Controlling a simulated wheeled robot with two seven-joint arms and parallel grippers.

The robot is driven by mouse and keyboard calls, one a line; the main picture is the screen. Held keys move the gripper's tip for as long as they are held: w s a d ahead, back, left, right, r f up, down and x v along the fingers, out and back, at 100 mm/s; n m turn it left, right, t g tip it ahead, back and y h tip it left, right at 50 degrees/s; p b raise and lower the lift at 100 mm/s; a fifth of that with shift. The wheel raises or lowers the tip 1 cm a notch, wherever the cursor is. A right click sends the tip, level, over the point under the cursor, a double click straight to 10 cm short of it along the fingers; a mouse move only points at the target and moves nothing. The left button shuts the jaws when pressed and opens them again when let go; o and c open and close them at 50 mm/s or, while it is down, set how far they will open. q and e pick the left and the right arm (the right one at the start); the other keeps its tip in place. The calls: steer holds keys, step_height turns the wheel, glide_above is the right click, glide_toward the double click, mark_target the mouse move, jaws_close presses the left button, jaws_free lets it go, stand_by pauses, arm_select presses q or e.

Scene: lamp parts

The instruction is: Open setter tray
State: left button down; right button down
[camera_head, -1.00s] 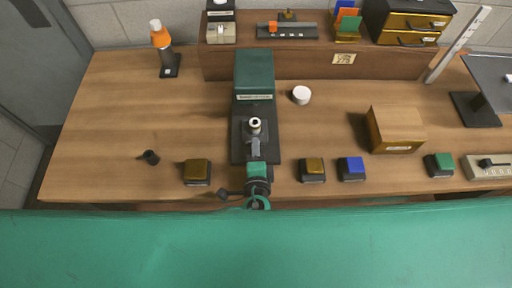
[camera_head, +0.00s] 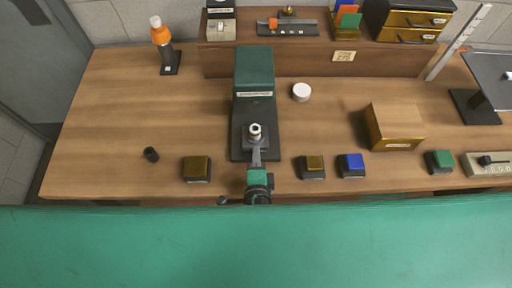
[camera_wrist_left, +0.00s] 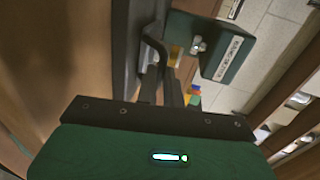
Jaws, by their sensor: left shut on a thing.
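A dark-based machine with a green head (camera_head: 254,72) and a pale label stands on the table. A silver cup-like piece (camera_head: 255,131) sits low on its front, with a grey bar (camera_head: 256,157) running toward me; I take these as the setter tray and its handle. My green and black left gripper (camera_head: 257,168) is shut on this handle at the machine's front. In the left wrist view, the dark fingers (camera_wrist_left: 169,88) reach toward a bent dark bar (camera_wrist_left: 155,45) below the green head (camera_wrist_left: 222,48). The exact grip is partly hidden. My right gripper is not seen.
Several small coloured blocks stand along the front edge, including a brown one (camera_head: 197,168) and a blue one (camera_head: 351,165). A wooden box (camera_head: 394,126) is at the right, a white round piece (camera_head: 301,92) behind.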

arm_select(q)
steer(key=shift+s, duration=0.45)
steer(key=c, duration=1.5)
jaws_free()
steer(key=shift+b+v, duration=1.55)
steer(key=shift+v, duration=5.3)
